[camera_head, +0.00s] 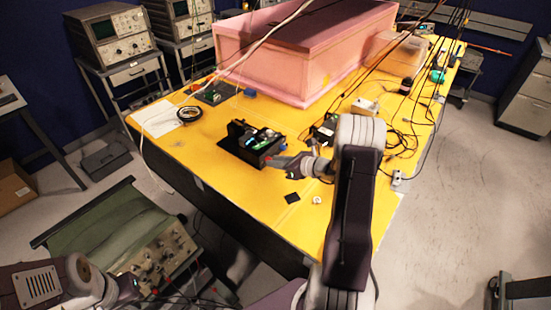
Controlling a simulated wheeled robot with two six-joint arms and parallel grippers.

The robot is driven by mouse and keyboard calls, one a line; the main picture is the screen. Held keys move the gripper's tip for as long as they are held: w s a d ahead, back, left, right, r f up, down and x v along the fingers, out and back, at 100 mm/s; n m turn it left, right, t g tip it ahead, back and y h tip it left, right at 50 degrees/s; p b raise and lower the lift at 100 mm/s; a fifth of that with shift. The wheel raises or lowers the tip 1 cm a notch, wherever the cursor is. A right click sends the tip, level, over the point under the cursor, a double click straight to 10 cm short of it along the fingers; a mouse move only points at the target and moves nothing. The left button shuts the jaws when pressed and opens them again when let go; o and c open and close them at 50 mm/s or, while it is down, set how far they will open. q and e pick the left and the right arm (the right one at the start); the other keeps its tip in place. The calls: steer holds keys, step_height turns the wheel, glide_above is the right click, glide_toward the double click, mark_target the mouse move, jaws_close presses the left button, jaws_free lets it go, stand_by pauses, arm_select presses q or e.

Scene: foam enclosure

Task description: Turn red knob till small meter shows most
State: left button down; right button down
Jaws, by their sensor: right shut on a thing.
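A black device (240,141) with a green circuit board and small pale parts stands on the yellow table. My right gripper (282,161) reaches its right front side from the right. Its fingers are shut on a small part there, apparently the red knob, which is mostly hidden by the fingers. I cannot pick out the small meter or its reading at this size. My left gripper (128,287) is at the lower left, beside a metal panel with knobs, away from the black device; whether its jaws are open does not show.
The yellow table (220,190) carries a pink foam box (300,60) at the back, a roll of tape (189,114) at the left, and cables and small devices at the right. A small black square (292,198) lies in front of my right gripper. Cables hang overhead.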

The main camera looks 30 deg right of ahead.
steer(key=shift+d+m+g+y+p, duration=0.15)
steer(key=shift+m+g+y+p, duration=0.15)
steer(key=shift+m+y+p, duration=0.75)
steer(key=shift+m, duration=0.35)
steer(key=c, duration=1.3)
jaws_free()
steer(key=shift+o, duration=0.2)
steer(key=b+v, duration=0.1)
steer(key=v, duration=0.8)
